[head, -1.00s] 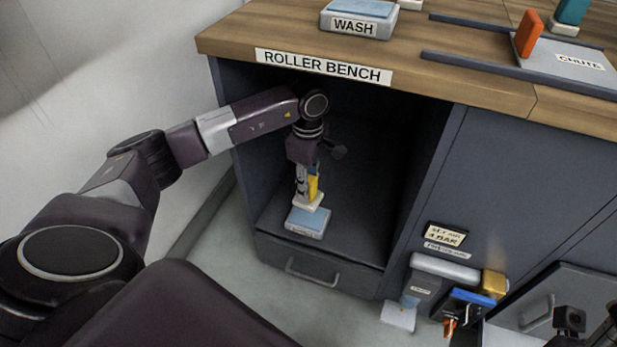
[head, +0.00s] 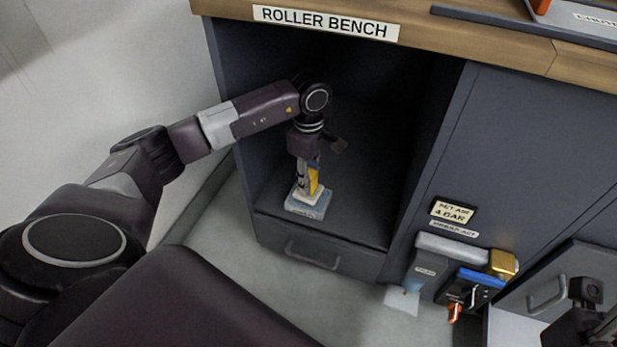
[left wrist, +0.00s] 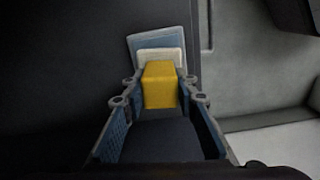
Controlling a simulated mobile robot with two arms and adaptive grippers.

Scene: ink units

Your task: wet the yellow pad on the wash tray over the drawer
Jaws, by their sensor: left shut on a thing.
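The yellow pad (head: 313,181) has a yellow block for a handle and a pale underside (head: 306,196). My left gripper (head: 306,178) is shut on its yellow block, which also shows between the fingers in the left wrist view (left wrist: 160,85). The pad is upright over the blue-topped wash tray (head: 305,210), its pale underside at or just above the tray's surface; I cannot tell whether they touch. The tray stands in the open bay above the drawer (head: 318,252) and shows beyond the pad in the left wrist view (left wrist: 145,41). Part of my right arm shows at the lower right edge.
The bay under the bench top (head: 480,35) has dark side walls close to my left arm. A wall-mounted unit with a blue part (head: 482,277) and a gold block (head: 503,264) is to the right, under a pressure label (head: 452,212). The bay floor right of the tray is clear.

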